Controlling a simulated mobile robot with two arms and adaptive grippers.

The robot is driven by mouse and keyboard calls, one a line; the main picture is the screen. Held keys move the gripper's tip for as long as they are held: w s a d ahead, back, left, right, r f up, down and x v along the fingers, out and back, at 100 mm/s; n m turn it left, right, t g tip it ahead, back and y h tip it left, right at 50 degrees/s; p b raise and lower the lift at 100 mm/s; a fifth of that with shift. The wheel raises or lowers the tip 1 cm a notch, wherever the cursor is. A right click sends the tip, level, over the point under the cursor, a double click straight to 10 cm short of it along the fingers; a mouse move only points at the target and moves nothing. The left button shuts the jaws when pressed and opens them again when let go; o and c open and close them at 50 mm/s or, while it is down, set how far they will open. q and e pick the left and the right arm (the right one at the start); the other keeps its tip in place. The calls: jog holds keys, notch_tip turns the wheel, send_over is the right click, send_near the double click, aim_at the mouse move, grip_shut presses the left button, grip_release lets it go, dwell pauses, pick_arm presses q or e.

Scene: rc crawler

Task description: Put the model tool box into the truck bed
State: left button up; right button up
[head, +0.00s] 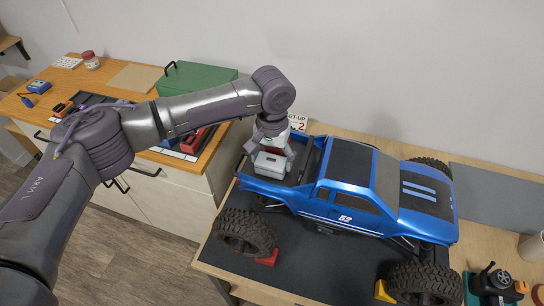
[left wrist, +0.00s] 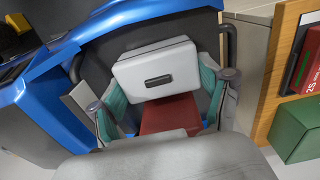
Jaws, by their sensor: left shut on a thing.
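The model tool box, a pale grey-white box with a dark handle, is at the truck bed in the head view (head: 269,164) and in the left wrist view (left wrist: 157,66). My left gripper (head: 272,145) is shut on it, with teal finger pads (left wrist: 209,80) at its sides. A red surface (left wrist: 170,116) shows between the fingers; I cannot tell whether it belongs to the box. The blue truck (head: 350,200) stands with its bed to the left. The box is within the bed's outline; whether it touches the bed floor is hidden. My right gripper is not in view.
Red (head: 267,257) and yellow (head: 384,291) chocks stand by the wheels. A sign (head: 298,123) is behind the bed. A wooden side table (head: 62,78) at the left holds a green box (head: 198,78) and tools. A winch-like part (head: 494,281) is at the right front.

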aim_at(272, 158)
pick_arm(q)
jog(key=o, duration=1.2)
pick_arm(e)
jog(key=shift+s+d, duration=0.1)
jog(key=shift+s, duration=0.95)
pick_arm(q)
jog(key=shift+r+b, duration=1.2)
jog(key=shift+r, duration=4.85)
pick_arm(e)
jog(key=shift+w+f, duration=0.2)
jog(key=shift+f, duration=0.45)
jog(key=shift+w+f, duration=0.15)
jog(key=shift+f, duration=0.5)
